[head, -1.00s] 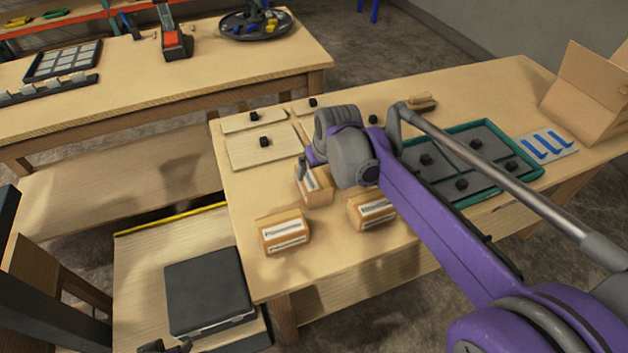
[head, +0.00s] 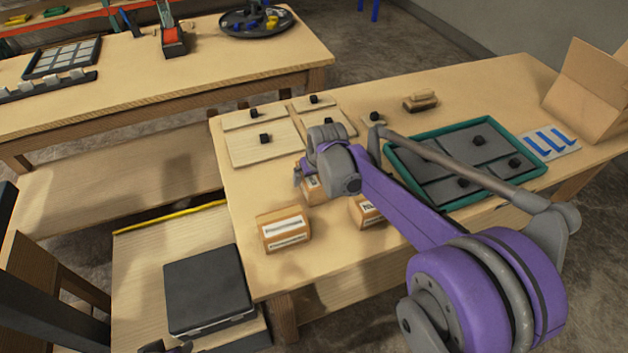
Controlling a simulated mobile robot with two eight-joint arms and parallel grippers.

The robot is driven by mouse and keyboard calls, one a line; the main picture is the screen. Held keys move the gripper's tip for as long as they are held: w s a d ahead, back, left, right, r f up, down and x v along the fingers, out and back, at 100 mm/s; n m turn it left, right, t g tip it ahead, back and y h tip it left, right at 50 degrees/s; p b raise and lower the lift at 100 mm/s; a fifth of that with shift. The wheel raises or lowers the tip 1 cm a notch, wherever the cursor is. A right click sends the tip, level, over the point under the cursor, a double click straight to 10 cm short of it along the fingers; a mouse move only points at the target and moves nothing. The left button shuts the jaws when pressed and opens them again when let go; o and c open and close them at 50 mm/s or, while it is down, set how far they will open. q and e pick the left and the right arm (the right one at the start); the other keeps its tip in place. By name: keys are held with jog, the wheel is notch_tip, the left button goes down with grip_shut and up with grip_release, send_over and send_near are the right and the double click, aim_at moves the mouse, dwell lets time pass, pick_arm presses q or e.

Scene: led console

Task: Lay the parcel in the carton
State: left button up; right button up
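Three small brown parcels with white labels lie on the near part of the table. One parcel (head: 284,230) is in full view at the front left. A second parcel (head: 313,191) sits behind it, partly hidden by my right wrist. A third parcel (head: 367,212) is mostly covered by my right arm. The open carton (head: 588,92) stands at the table's far right with its flaps up. My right gripper (head: 300,175) points down at the second parcel; its fingers are largely hidden, so its opening and contact are unclear. A bit of my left gripper (head: 165,347) shows at the bottom edge.
A teal-rimmed tray (head: 392,163) with dark panels and black knobs lies between my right arm and the carton. Pale knobbed boards (head: 262,148) and a wooden-handled brush (head: 420,102) lie behind. A black case (head: 207,290) sits lower left.

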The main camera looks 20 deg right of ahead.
jog(key=shift+f, duration=0.25)
dwell(0.3)
grip_shut()
jog(key=shift+r, duration=0.5)
notch_tip(320, 180, up, 9)
jog(key=shift+r+p, duration=0.2)
jog(key=shift+p, duration=0.55)
jog(key=shift+r, duration=0.1)
